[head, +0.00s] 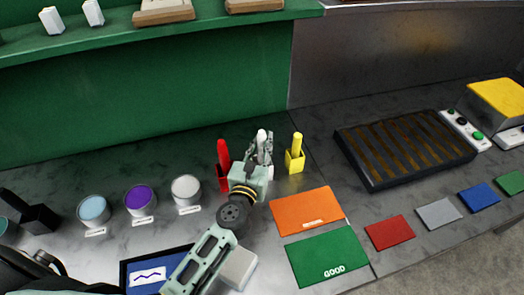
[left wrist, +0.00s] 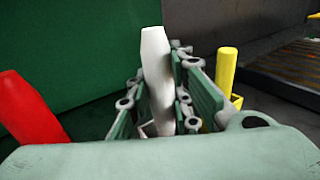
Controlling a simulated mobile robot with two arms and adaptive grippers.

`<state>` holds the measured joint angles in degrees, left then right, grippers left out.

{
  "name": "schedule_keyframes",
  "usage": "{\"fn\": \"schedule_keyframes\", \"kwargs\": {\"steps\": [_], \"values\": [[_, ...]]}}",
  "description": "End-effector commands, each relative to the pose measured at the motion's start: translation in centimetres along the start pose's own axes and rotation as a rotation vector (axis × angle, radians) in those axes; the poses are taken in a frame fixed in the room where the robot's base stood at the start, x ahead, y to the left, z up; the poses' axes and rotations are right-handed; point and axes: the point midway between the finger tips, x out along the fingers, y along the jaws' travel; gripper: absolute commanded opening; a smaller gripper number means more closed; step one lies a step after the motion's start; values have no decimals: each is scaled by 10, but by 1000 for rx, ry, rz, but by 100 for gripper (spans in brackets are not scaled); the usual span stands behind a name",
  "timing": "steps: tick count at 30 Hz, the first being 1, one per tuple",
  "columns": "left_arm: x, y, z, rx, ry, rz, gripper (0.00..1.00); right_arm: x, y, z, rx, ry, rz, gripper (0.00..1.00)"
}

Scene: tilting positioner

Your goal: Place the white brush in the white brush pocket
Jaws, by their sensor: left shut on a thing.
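The white brush (head: 262,137) stands nearly upright between the fingers of my left gripper (head: 262,158), which is shut on it. In the left wrist view the white brush (left wrist: 156,75) rises between the green finger pads of the gripper (left wrist: 165,108), leaning slightly. A white pocket (head: 269,170) shows only in part behind the gripper, between the red and yellow pockets. The gripper is right at this pocket; how deep the brush's lower end sits is hidden. My right gripper is not in view.
A red brush (head: 223,152) in a red pocket stands close on the left, a yellow brush (head: 297,143) in a yellow pocket (head: 294,162) close on the right. Paint cups (head: 186,188) stand further left. Orange (head: 306,210) and green (head: 327,256) mats lie in front.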

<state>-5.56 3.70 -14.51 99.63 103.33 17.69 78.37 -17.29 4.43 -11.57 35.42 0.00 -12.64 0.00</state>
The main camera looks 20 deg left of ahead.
Motion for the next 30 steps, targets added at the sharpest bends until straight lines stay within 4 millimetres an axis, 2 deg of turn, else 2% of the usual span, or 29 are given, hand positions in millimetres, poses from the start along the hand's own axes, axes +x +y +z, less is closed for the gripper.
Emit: {"fn": "schedule_keyframes", "kwargs": {"steps": [12, 13, 19, 30], "values": [[0, 0, -7, 0, -2, 0, 0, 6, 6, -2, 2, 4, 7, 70], [0, 0, -6, 0, -1, 0, 21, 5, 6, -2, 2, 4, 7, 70], [0, 0, -5, 0, -1, 0, 38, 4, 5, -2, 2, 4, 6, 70], [0, 0, 0, 1, -2, 0, 38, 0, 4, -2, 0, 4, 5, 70]]}}
